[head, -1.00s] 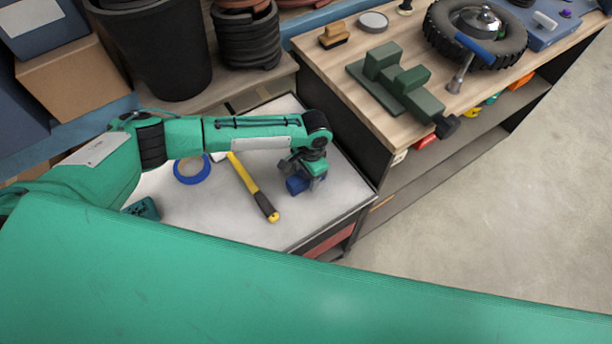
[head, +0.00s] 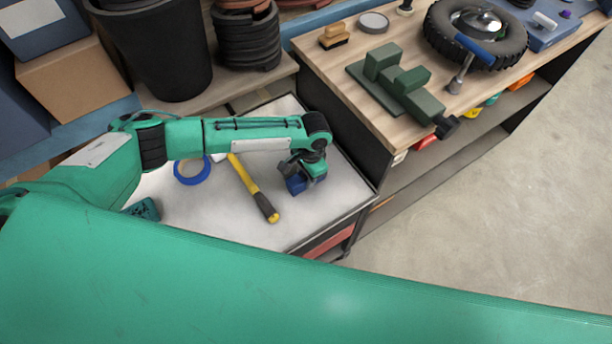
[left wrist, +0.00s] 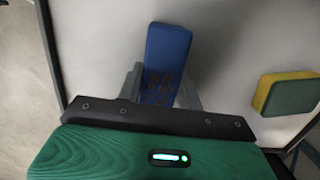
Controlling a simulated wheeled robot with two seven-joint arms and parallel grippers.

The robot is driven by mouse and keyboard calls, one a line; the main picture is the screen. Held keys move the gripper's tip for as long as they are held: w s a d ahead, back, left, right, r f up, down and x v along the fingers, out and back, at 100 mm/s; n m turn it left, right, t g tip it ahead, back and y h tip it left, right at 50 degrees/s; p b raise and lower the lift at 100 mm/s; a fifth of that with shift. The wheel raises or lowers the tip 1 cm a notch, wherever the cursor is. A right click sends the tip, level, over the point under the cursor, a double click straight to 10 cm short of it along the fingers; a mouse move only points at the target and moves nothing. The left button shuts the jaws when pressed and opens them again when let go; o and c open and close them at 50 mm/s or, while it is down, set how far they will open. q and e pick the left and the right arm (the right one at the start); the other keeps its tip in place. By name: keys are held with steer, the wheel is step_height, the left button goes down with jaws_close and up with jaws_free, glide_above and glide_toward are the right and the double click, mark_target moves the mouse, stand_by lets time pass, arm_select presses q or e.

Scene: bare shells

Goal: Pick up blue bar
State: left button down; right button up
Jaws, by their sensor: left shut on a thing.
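The blue bar (left wrist: 168,50) is a small rounded block that sticks out from between the fingers in the left wrist view. My left gripper (left wrist: 160,92) is shut on it, with a grey finger on each side. In the head view the bar (head: 294,185) shows as a dark blue patch below my left gripper (head: 302,172), over the right part of the white cart top. Part of the bar is hidden by the gripper. I cannot tell whether the bar touches the surface. My right gripper is not in view.
A hammer with a yellow and black handle (head: 252,188) lies left of the gripper. A blue tape ring (head: 192,172) lies farther left. A wooden bench (head: 335,65) with a green vise (head: 398,85) and a wheel (head: 470,35) stands to the right. The floor at right is clear.

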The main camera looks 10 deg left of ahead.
arm_select(q)
step_height(320, 180, up, 20)
steer(key=b, duration=0.2)
steer(key=shift+f, duration=0.15)
stand_by(0.5)
